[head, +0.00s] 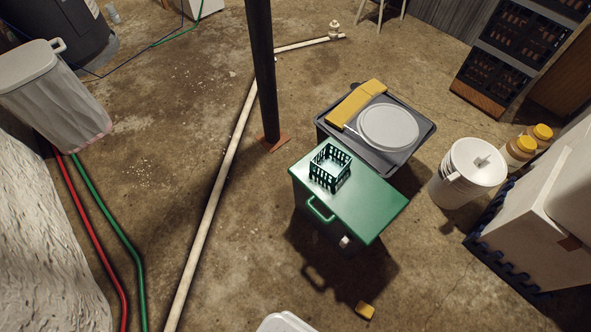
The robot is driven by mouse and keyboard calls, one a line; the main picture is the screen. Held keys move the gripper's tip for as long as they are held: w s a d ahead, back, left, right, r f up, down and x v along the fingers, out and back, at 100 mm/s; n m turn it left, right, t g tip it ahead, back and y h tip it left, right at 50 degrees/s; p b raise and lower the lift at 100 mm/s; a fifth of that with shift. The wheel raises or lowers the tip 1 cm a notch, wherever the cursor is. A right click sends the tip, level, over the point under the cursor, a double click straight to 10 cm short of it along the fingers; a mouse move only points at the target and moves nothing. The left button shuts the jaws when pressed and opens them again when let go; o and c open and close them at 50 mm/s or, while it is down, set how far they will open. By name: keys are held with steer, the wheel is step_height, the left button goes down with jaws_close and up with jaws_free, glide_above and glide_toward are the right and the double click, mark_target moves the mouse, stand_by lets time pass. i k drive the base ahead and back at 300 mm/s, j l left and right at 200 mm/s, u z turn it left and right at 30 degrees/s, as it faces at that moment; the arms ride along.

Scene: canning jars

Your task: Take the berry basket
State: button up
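The berry basket (330,166) is a small, square, dark green basket with open slatted sides. It sits upright on the left back part of the lid of a green metal box (365,205). I see no contents in it. The box has a green wire handle and a small pale latch on its front side. My gripper is not in view.
A dark post (263,75) stands behind and left of the box. A grey tub (400,152) with a pale round lid and a yellow item is behind it. A white bucket (467,170) is right. A pale pipe (215,195) crosses the floor. Open floor lies in front.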

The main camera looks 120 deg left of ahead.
mark_target(330, 168)
steer(key=k+l+u, duration=0.1)
steer(key=u, duration=0.35)
steer(key=k+l+u, duration=0.1)
steer(key=u, duration=0.35)
steer(key=k+u, duration=0.2)
steer(key=u, duration=0.2)
steer(key=k+u, duration=0.15)
steer(key=u, duration=0.3)
steer(key=k+u, duration=0.1)
steer(key=u, duration=0.35)
steer(key=k+j+u, duration=0.15)
steer(key=u, duration=0.3)
steer(key=k+j+u, duration=0.1)
steer(key=u, duration=0.35)
steer(key=j+u, duration=0.2)
steer(key=u, duration=0.2)
steer(key=i+j+z, duration=0.35)
steer(key=i+j, duration=0.6)
